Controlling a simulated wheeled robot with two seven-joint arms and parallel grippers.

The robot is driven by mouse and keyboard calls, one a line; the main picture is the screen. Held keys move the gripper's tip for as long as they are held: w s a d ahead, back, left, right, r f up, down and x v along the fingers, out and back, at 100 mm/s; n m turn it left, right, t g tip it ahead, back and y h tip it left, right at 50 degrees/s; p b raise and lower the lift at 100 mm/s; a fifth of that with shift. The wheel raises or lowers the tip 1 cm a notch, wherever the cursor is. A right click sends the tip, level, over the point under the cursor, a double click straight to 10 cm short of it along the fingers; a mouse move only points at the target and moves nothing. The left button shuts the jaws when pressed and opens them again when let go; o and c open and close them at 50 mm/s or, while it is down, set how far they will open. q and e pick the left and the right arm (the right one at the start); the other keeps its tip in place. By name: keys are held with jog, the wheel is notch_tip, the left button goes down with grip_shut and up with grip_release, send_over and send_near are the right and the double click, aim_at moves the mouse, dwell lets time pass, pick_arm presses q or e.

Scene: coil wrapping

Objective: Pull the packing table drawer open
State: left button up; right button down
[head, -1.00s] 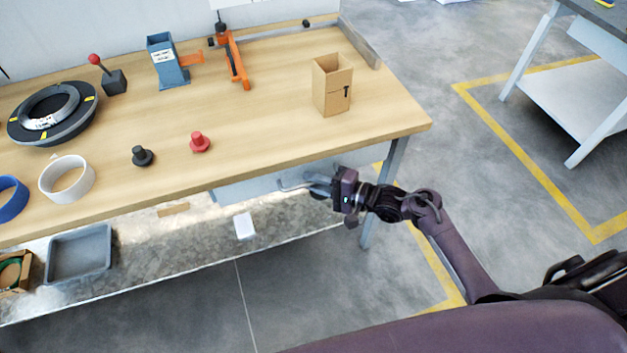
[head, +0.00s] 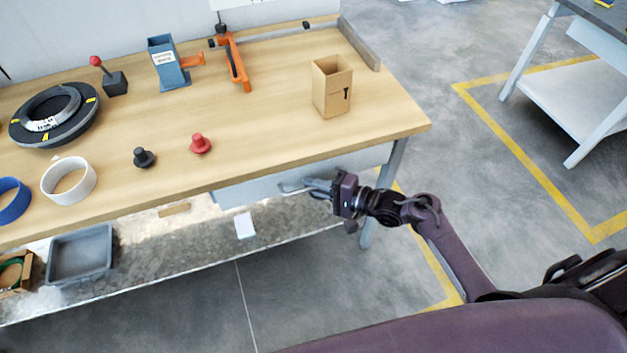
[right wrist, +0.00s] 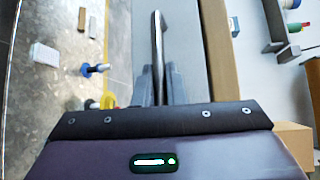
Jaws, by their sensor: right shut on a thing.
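The drawer (head: 242,191) is a pale grey-blue box under the front edge of the wooden packing table (head: 260,130). Its front looks close to the table edge; I cannot tell if there is a small gap. The drawer's bar handle (head: 290,187) sticks out from the front. My right gripper (head: 317,186) is shut on the handle from the right. In the right wrist view, the handle (right wrist: 158,38) runs between the two grey fingers (right wrist: 158,84), beside the pale drawer front (right wrist: 186,45). My left gripper is out of view.
An open cardboard box (head: 331,92) stands on the table near the right end. A red knob (head: 200,144) and a black knob (head: 143,157) stand near the front edge. A lower shelf (head: 200,241) holds a grey tray (head: 80,255). Floor in front is clear.

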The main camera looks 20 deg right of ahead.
jog(key=s+p, duration=1.2)
jog(key=s, duration=1.5)
jog(key=shift+s+d, duration=0.4)
jog(key=c, duration=1.8)
grip_release()
jog(key=shift+o, duration=0.2)
jog(key=b+v, duration=0.1)
jog(key=v, duration=0.6)
jog(key=shift+s+d, duration=0.2)
jog(key=shift+d, duration=0.15)
